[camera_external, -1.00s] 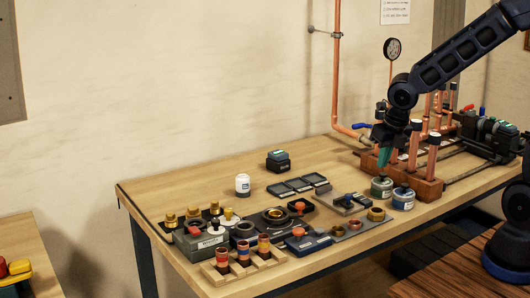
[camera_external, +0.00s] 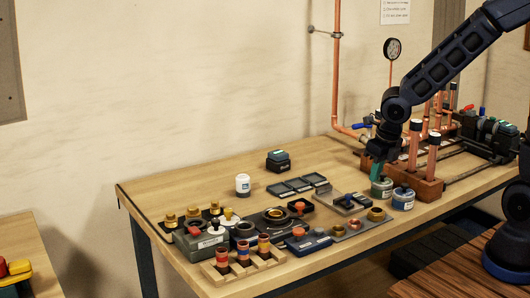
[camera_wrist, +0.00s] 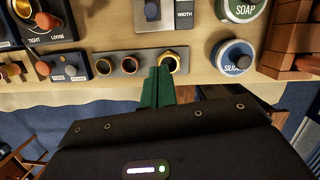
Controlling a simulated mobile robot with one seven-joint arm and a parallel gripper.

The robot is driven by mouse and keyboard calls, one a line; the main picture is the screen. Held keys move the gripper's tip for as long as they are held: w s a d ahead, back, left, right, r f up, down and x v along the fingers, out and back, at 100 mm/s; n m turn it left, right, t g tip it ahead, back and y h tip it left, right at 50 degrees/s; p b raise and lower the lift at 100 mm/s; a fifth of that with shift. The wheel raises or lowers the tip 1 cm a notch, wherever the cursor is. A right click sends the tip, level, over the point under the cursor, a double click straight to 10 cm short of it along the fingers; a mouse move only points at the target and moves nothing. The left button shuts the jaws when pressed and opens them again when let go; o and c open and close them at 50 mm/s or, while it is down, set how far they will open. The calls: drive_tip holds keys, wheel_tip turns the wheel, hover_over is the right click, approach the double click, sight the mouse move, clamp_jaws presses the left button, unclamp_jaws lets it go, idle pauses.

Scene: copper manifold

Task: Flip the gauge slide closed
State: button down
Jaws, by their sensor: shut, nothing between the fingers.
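The gauge slide (camera_external: 347,202) is a grey block with a dark blue knob, near the middle right of the bench in the external view. In the wrist view its grey body and blue knob (camera_wrist: 152,10) are cut off by the top edge, beside a "WIDTH" label. My gripper (camera_external: 376,172) has green fingers, pointing down to the right of the slide in the external view. In the wrist view the gripper (camera_wrist: 158,72) is shut and empty, its tips near a brass nut and apart from the knob. The slide's exact position is unclear.
A grey plate (camera_wrist: 118,63) with several brass and copper rings lies close to my fingertips. Soap (camera_wrist: 240,8) and silicone-like (camera_wrist: 235,57) tins stand to the right. A wooden block with copper pipes (camera_external: 425,188) stands behind the tins. Bare bench lies at the back left.

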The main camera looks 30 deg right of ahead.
drive_tip(key=x, duration=0.7)
drive_tip(key=shift+f, duration=0.1)
drive_tip(key=shift+w+a+f, duration=0.1)
drive_tip(key=shift+w+f, duration=0.05)
drive_tip(key=shift+w, duration=0.4)
drive_tip(key=shift+w+a+f, duration=0.1)
drive_tip(key=shift+w+f, duration=0.05)
drive_tip(key=shift+w, duration=0.35)
drive_tip(key=shift+w+a+f, duration=0.1)
drive_tip(key=shift+w+f, duration=0.05)
drive_tip(key=shift+w, duration=0.85)
drive_tip(key=shift+w, duration=2.8)
drive_tip(key=shift+s, duration=0.1)
